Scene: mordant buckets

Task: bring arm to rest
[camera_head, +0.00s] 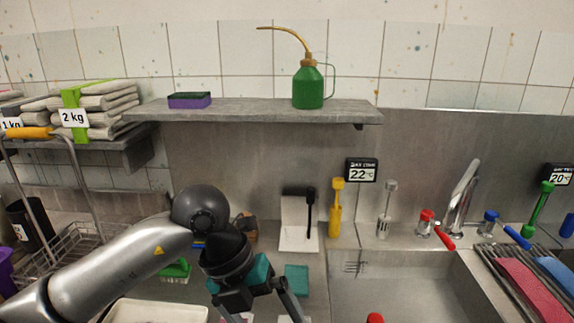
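One arm of mine comes in from the left and ends in my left gripper (259,312) at the bottom edge, over the counter left of the sink. Its two fingers spread apart, but the tips run to or past the lower frame edge, and I see nothing held between them. My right gripper and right arm do not show.
A grey shelf (240,114) bears a green oil can (308,87) and a purple sponge (189,101). A steel sink (400,295) with a tap (461,195) lies at right. A wire rack (58,255) stands at left. A white tray (157,312) lies below the arm.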

